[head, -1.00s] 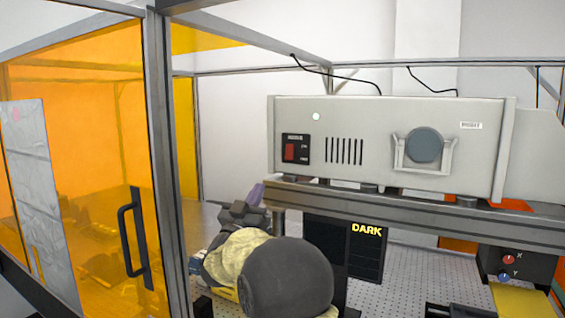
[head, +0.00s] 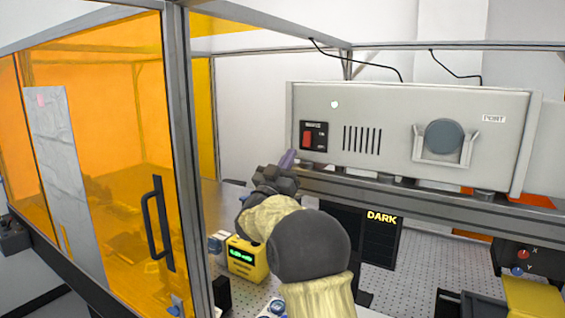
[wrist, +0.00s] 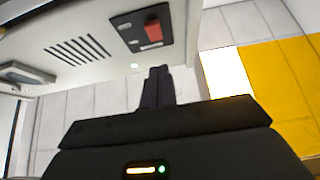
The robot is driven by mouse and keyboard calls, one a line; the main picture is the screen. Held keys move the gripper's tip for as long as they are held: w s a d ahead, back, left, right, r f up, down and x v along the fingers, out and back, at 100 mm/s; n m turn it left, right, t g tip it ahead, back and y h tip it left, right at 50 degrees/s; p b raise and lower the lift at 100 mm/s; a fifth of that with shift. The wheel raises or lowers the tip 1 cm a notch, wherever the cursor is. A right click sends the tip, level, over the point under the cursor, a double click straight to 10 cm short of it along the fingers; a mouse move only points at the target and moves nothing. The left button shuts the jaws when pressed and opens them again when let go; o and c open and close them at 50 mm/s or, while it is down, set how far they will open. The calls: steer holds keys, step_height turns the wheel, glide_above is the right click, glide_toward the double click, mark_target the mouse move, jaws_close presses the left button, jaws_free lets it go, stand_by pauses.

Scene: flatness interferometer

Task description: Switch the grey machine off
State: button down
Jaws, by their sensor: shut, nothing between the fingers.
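The grey machine (head: 400,110) is a long box on a metal shelf. A red rocker switch (head: 307,138) sits on a black plate at the left of its front face. In the wrist view the switch (wrist: 153,30) is at the upper middle, beside the vent slots. A small white light (head: 335,104) shows above the plate. My gripper (head: 287,160) is shut and empty, just below and left of the switch plate. In the wrist view the fingertips (wrist: 159,72) point up toward the machine's lower edge, apart from the switch.
The shelf beam (head: 400,194) runs under the machine. A yellow meter (head: 246,258) and a DARK sign (head: 382,216) are below.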

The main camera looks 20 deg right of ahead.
mark_target(306, 140)
steer(key=w+d+p, duration=0.1)
steer(key=w+d+r+p, duration=0.1)
steer(key=d, duration=0.1)
steer(key=w+d+p, duration=0.1)
steer(key=shift+w+d+r, duration=0.15)
steer(key=shift+w+d, duration=0.2)
steer(key=shift+w+d+f, duration=0.2)
steer(key=shift+f, duration=0.15)
